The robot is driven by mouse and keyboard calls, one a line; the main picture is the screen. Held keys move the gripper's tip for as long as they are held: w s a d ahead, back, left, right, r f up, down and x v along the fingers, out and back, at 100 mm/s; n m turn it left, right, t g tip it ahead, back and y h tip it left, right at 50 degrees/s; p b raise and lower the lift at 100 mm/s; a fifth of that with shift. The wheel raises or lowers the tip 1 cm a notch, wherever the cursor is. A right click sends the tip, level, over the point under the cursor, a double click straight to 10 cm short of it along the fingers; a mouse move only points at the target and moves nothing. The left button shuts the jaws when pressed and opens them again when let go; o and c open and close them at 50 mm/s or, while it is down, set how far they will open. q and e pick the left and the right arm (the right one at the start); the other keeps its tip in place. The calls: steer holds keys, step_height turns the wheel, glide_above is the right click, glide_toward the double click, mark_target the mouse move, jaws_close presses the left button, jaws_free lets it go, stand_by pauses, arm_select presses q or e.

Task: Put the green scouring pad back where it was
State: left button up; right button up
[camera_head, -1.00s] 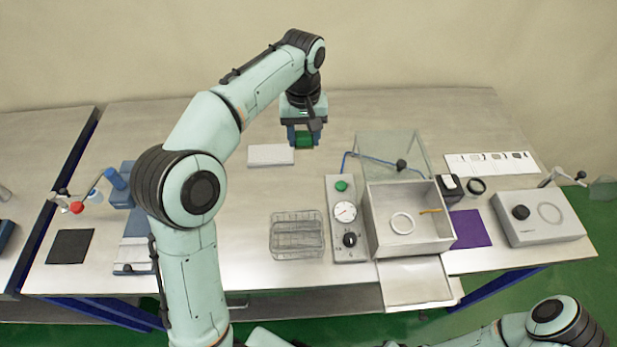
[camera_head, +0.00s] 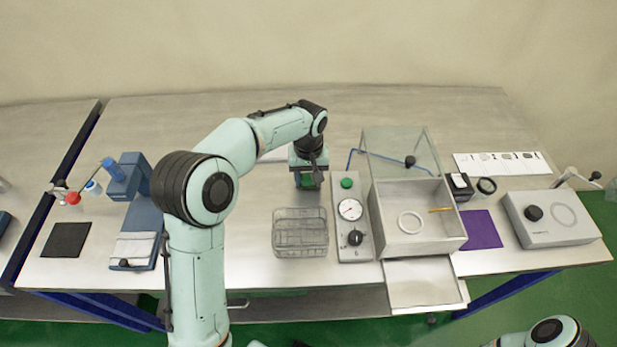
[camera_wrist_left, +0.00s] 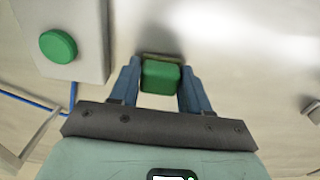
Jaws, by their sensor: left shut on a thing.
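The green scouring pad (camera_head: 306,181) is between the fingers of my left gripper (camera_head: 308,178), behind the wire basket (camera_head: 300,234). In the left wrist view the pad (camera_wrist_left: 160,77) sits between the two blue fingers of my left gripper (camera_wrist_left: 161,82), which is shut on it. A pale grey tabletop lies beyond it. I cannot tell whether the pad touches the table. My right gripper is out of view; only part of my right arm shows at the lower right.
A control panel with a green button (camera_head: 347,183) and gauge (camera_head: 350,209) stands right of the basket. Beside it is an open metal box (camera_head: 410,241) with a raised clear lid (camera_head: 398,152). A blue device (camera_head: 138,210) stands left. Bare table (camera_head: 225,275) lies left of the basket.

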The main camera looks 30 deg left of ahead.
mark_target(308, 177)
arm_select(q)
steer(key=shift+f, duration=0.15)
steer(key=o, duration=0.5)
steer(key=shift+f, duration=0.1)
steer(key=o, duration=0.4)
steer(key=shift+o, duration=0.2)
step_height(308, 177, up, 12)
steer(key=p, duration=0.2)
steer(key=shift+r, duration=0.25)
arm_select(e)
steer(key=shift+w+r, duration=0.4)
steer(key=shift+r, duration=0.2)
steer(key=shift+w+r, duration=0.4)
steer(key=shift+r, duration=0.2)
arm_select(q)
steer(key=shift+f, duration=0.1)
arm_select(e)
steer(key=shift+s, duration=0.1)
